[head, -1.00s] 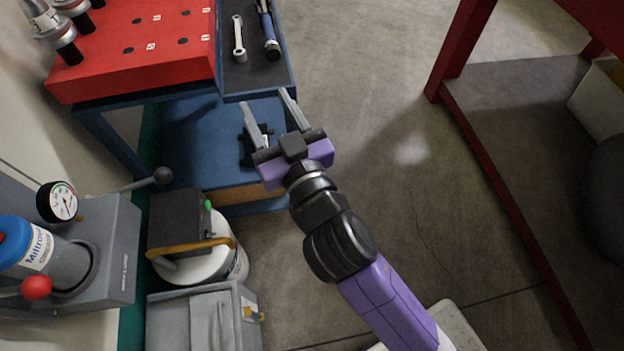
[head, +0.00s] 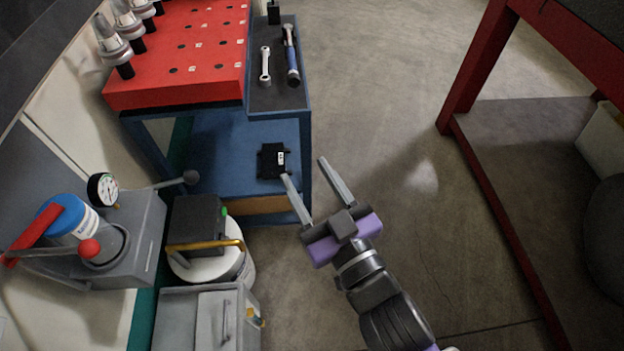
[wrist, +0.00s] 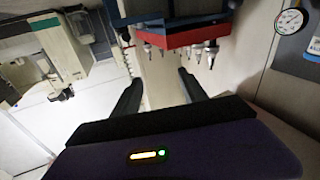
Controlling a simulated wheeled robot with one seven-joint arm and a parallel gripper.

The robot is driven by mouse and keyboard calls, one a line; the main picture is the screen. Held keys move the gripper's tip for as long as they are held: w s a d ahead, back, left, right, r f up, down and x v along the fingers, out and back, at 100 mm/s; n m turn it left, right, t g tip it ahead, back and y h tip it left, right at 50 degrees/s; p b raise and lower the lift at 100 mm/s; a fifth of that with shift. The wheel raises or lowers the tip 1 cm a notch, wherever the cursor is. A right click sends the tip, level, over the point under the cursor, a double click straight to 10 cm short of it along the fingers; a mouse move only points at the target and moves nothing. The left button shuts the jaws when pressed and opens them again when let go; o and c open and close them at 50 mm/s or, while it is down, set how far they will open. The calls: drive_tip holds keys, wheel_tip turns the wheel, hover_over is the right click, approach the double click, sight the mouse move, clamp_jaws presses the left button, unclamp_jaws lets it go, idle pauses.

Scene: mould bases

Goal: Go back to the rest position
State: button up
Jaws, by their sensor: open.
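My gripper (head: 310,186) is purple and black with two long grey fingers. In the head view it is in the middle, its fingers spread apart with nothing between them. It is to the right of a blue cart (head: 223,150), over the grey floor in the picture. In the wrist view the two dark fingers (wrist: 158,92) are apart and empty.
The cart bears a red tool-holder block (head: 185,62), a wrench (head: 265,65) and a blue-handled tool (head: 291,58). A small black object (head: 272,161) lies on its lower shelf. A bench with a gauge (head: 103,189) is left, a red-framed table (head: 472,75) right. Open floor (head: 390,120) lies between.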

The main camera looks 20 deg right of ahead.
idle(0.5)
drive_tip(key=s+d+f+m+g+h, duration=0.1)
drive_tip(key=s+d+f+g, duration=0.2)
drive_tip(key=s, duration=1)
drive_tip(key=s+d+f+m+g+h, duration=0.1)
drive_tip(key=s+d+f, duration=0.35)
drive_tip(key=s, duration=0.85)
wheel_tip(320, 180, up, 20)
drive_tip(key=p, duration=1.9)
drive_tip(key=shift+s+d+r+p, duration=0.2)
drive_tip(key=shift+s+d+p, duration=0.05)
drive_tip(key=shift+s+p, duration=0.15)
drive_tip(key=shift+f, duration=0.1)
drive_tip(key=shift+c, duration=0.4)
